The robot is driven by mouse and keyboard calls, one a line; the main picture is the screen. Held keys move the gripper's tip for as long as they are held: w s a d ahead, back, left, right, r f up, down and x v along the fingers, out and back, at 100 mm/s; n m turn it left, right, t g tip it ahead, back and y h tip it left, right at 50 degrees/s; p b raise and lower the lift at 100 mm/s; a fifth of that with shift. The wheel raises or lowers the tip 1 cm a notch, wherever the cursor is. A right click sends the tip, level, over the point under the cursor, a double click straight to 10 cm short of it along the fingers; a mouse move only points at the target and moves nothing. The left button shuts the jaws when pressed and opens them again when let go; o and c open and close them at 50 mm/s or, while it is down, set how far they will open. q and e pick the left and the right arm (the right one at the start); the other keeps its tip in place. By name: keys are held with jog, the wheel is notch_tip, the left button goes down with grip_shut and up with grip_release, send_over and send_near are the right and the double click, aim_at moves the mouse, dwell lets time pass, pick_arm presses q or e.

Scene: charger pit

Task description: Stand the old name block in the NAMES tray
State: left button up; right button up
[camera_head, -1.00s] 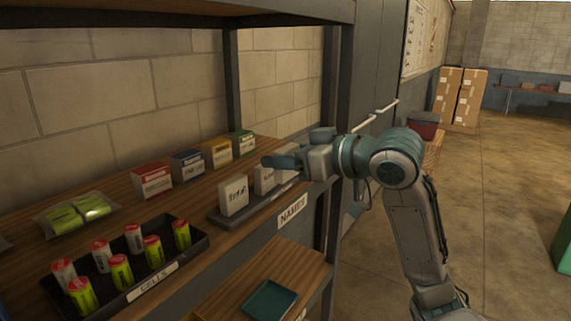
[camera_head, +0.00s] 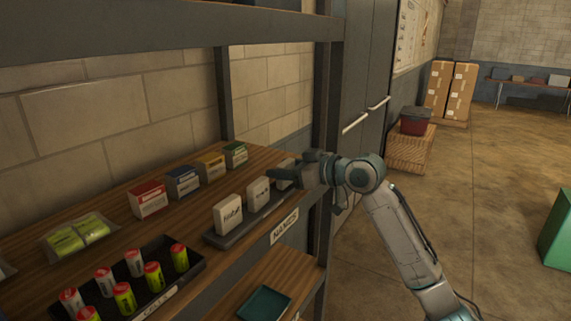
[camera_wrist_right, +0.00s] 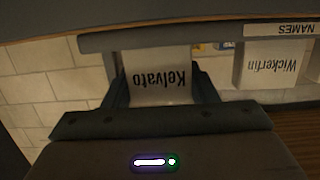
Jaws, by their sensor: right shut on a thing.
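The NAMES tray (camera_head: 228,240) is a narrow dark tray at the shelf's front edge. My right gripper (camera_head: 287,177) is at the tray's right end, shut on a white name block (camera_head: 286,165). In the right wrist view this block (camera_wrist_right: 160,78) reads "Kelvato", inverted in the picture, between the two fingers (camera_wrist_right: 160,90). The tray rim (camera_wrist_right: 130,39) crosses the block's lower edge there. I cannot tell whether the block rests on the tray floor. A "Wickerfin" block (camera_wrist_right: 268,66) stands beside it. Two white blocks (camera_head: 228,214) (camera_head: 258,194) stand upright in the tray. My left gripper is not in view.
A CELLS tray (camera_head: 190,268) with several red-topped cells is at the front left. Several small coloured boxes (camera_head: 148,198) stand behind the NAMES tray. A dark shelf post (camera_head: 326,130) rises close behind my right gripper. A lower shelf holds a teal tray (camera_head: 264,303).

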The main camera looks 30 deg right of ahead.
jog(key=shift+f, duration=0.2)
jog(key=o, duration=1)
jog(key=shift+c, duration=0.2)
jog(key=shift+s+d+b, duration=0.25)
jog(key=shift+s+b, duration=0.1)
jog(key=b+v, duration=0.7)
jog(key=v, duration=0.4)
